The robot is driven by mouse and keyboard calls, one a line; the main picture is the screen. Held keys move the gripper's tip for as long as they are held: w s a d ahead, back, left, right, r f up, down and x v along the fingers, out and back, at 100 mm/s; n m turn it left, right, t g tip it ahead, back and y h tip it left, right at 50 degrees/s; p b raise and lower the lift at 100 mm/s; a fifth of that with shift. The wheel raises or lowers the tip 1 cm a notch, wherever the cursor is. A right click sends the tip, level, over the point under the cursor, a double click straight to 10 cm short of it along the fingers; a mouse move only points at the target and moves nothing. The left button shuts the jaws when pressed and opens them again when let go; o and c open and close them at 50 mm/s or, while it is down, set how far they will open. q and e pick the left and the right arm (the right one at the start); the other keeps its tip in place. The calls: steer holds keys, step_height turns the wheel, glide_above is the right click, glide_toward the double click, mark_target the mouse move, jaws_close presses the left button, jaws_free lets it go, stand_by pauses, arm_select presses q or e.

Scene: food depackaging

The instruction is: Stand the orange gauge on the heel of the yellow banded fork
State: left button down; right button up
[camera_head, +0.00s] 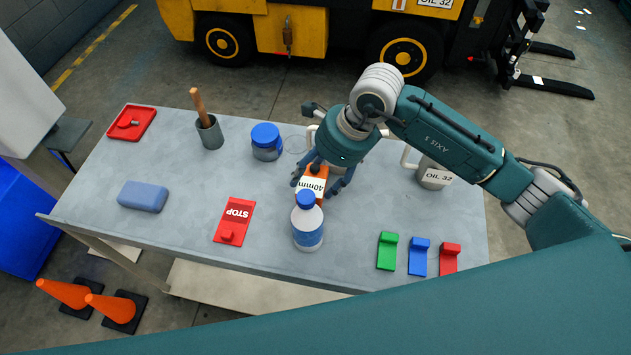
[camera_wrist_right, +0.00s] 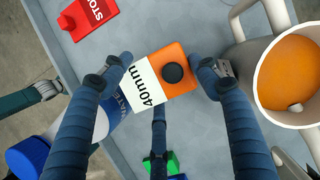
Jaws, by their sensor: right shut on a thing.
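The orange gauge (camera_head: 312,185) is a block with a white "40mm" label. It shows in the right wrist view (camera_wrist_right: 183,62) with a black round knob on its orange face. My right gripper (camera_head: 324,180) is shut on it, dark blue fingers on both sides, above the table behind a white bottle. In the right wrist view the gripper's fingers (camera_wrist_right: 163,75) flank the gauge. The forklift's dark forks (camera_head: 556,88) lie low at the back right, far from the gripper. One carries a small pale mark; I cannot make out a yellow band. My left gripper is not in view.
The white bottle (camera_head: 307,230) with blue cap stands close to the gauge. Orange cones (camera_head: 110,307) lie on the floor.

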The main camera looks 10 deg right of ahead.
mark_target(316, 187)
steer(key=shift+f, duration=0.3)
step_height(316, 187, down, 3)
steer(key=shift+f+p, duration=0.2)
steer(key=shift+p, duration=0.35)
steer(key=shift+f, duration=0.3)
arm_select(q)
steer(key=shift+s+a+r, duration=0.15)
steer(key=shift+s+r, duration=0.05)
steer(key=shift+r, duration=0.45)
arm_select(e)
steer(key=shift+f, duration=0.15)
steer(key=shift+f, duration=0.1)
steer(key=o, duration=1.5)
